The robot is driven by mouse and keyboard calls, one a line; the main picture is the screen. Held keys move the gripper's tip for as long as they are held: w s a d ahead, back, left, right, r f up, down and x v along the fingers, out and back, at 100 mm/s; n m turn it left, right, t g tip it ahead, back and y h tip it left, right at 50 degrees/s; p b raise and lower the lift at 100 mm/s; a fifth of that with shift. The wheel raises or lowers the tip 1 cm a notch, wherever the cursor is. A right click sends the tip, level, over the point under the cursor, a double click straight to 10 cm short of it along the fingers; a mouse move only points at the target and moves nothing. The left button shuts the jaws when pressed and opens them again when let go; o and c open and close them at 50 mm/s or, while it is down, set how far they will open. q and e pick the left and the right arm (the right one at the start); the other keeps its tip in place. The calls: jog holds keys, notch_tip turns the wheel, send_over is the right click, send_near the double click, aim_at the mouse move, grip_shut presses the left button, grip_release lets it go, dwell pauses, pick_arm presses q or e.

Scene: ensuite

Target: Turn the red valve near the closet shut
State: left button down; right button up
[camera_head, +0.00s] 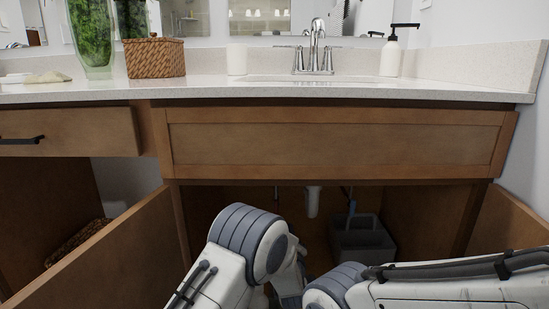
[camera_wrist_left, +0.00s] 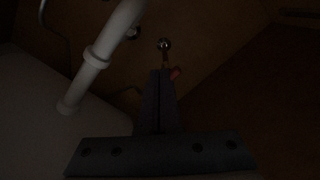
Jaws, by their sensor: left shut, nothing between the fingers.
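A small red valve handle (camera_wrist_left: 176,73) shows in the dim left wrist view, just right of the tip of my left gripper (camera_wrist_left: 161,73). A round metal fitting (camera_wrist_left: 164,44) is just beyond the tip. My left gripper's fingers are together with nothing between them. The handle looks very close to the tip, but I cannot tell whether they touch. In the head view my left arm reaches into the open cabinet under the sink; the valve is hidden there. My right arm shows at the lower right, its gripper out of view.
A white drain pipe (camera_wrist_left: 97,55) runs left of my left gripper. In the head view a grey caddy (camera_head: 361,244) stands inside the cabinet. Open doors stand at left (camera_head: 100,255) and right (camera_head: 510,222). The counter (camera_head: 220,91) spans above.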

aim_at(276, 208)
pick_arm(q)
jog(key=w+m+b, duration=0.1)
jog(key=w+m, duration=0.2)
jog(key=w, duration=0.3)
jog(key=shift+w+a+f, duration=0.2)
jog(key=shift+w+f, duration=0.05)
jog(key=shift+w, duration=0.1)
dwell(0.4)
jog(key=shift+a+r, duration=0.35)
jog(key=shift+a, duration=0.1)
dwell(0.7)
jog(key=shift+a+f, duration=0.3)
dwell(0.5)
